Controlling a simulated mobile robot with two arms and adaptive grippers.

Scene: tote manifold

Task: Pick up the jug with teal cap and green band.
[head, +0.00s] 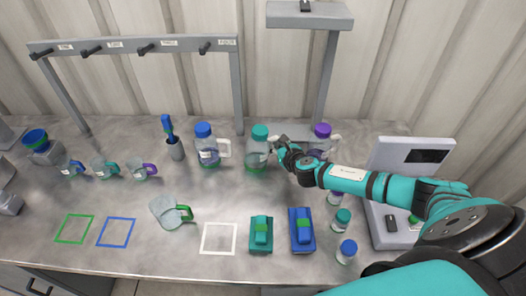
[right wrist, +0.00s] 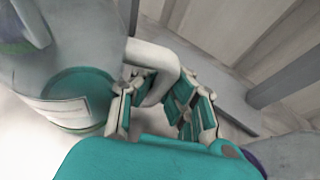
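The jug with teal cap and green band (head: 257,158) stands upright on the bench, right of a blue-capped jug (head: 208,152). In the right wrist view its clear body (right wrist: 60,70) fills the left side, with a white label and a green line low down. My right gripper (head: 281,143) is at the jug's right side. In the right wrist view its fingers (right wrist: 158,108) are spread, with the jug's pale handle (right wrist: 155,72) between them. A gap shows beside the handle. Contact cannot be told. My left gripper is not in view.
A purple-capped jug (head: 320,137) stands close behind my right gripper. A grey post stand (head: 325,75) rises behind. Several small capped bottles (head: 342,220) and a scale (head: 405,165) are at the right.

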